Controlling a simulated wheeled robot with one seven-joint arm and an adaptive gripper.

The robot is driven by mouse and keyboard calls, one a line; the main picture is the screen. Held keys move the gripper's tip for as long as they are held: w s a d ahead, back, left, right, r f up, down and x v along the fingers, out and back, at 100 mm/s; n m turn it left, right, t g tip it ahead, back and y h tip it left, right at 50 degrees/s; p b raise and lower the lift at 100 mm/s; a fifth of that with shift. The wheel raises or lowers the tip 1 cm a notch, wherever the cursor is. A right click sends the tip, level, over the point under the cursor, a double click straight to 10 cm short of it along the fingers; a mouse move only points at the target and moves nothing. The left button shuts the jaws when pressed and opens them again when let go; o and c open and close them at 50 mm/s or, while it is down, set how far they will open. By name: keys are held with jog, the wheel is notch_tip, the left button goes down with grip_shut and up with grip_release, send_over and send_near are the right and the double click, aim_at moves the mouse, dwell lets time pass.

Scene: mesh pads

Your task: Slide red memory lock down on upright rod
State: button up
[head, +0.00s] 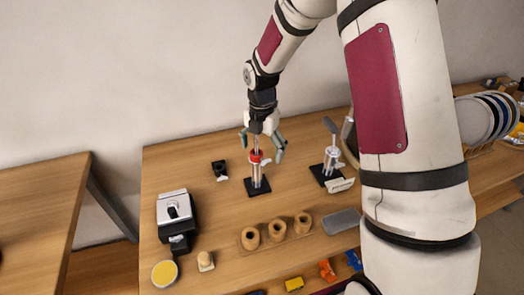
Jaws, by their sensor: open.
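In the head view, the red memory lock (256,156) is a small red collar on the upright rod (257,178). My gripper (262,149) is above the stand, pointing down. Its fingers are spread open, one on each side of the rod near the red lock. I cannot tell whether either finger touches the lock. The rod's top is partly hidden by my gripper.
A small black item (220,170) and a silver-black device (175,212) lie left. A wooden holder (277,236) with three cups is in front. My arm hides part of the table's right side.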

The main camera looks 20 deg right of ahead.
notch_tip(320, 180, up, 11)
dwell(0.3)
dwell(0.4)
jog(key=s+r+m+t, duration=0.3)
jog(key=s+r+m, duration=1)
jog(key=r, duration=0.1)
jog(key=s+r+m+t, duration=0.2)
jog(key=s+m, duration=1.2)
jog(key=shift+s+t, duration=0.3)
